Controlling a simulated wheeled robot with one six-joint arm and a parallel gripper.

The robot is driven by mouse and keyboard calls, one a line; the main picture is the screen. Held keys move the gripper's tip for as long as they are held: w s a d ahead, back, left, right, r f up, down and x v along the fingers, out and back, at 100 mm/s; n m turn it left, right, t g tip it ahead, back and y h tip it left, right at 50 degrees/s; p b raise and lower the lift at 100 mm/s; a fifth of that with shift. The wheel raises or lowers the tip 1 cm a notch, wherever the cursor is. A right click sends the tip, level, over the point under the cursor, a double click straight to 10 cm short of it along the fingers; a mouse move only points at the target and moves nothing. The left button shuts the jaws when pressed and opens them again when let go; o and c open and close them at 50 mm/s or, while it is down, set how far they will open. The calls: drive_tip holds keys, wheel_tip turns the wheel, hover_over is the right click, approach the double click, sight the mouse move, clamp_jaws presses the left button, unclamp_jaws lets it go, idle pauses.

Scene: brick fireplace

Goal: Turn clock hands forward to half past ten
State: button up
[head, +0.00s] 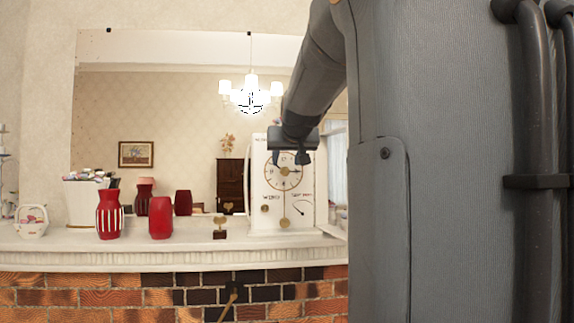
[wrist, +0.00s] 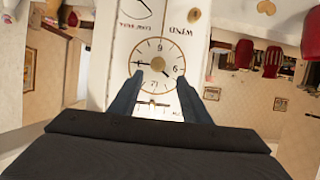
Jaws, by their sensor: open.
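The white clock (head: 260,205) stands on the mantel, with a round gold-rimmed dial (head: 284,185). The wrist view shows the dial (wrist: 155,50) upside down. One dark hand (wrist: 146,65) points left there, to the 3 side; it points right in the head view (head: 294,171). A shorter hand (wrist: 172,73) seems to point near 10. My gripper (head: 291,160) is open and empty at the upper part of the dial. In the wrist view its fingers (wrist: 162,83) flank the lower part of the picture's dial. I cannot tell whether they touch the clock.
On the mantel left of the clock stand a small gold-topped ornament (head: 220,230), red vases (head: 110,215), a white box (head: 82,200) and a white basket (head: 31,220). A large mirror (head: 180,110) is behind. Brick (head: 150,297) lies below the ledge.

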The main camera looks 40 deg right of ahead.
sight(285, 169)
drive_tip(key=p+x, duration=0.1)
drive_tip(key=x, duration=0.2)
drive_tip(key=p+x, duration=0.1)
drive_tip(key=x, duration=0.1)
drive_tip(key=shift+d+f, duration=0.15)
drive_tip(key=shift+d, duration=0.4)
drive_tip(key=shift+w+d+f, duration=0.25)
drive_tip(key=shift+w+d, duration=0.05)
drive_tip(key=shift+d, duration=0.15)
drive_tip(key=shift+w+a, duration=0.3)
drive_tip(key=shift+a, duration=0.05)
drive_tip(key=c, duration=1)
